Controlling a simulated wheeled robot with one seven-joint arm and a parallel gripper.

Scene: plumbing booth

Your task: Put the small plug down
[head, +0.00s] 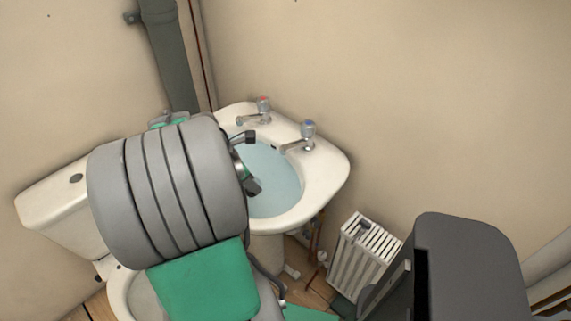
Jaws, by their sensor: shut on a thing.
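My gripper (252,162) shows only in part, past the end of my thick grey arm link, which covers much of the view. Its dark fingertips stand over the left side of the basin's water in the picture. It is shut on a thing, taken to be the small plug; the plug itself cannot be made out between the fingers. The white basin (322,180) holds pale blue water (279,188). Its left rim is partly hidden behind my arm.
A toilet cistern (50,208) and bowl (122,297) are at left, partly behind my arm. A white radiator (358,258) stands right of the basin. A grey pipe (170,60) runs up the wall.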

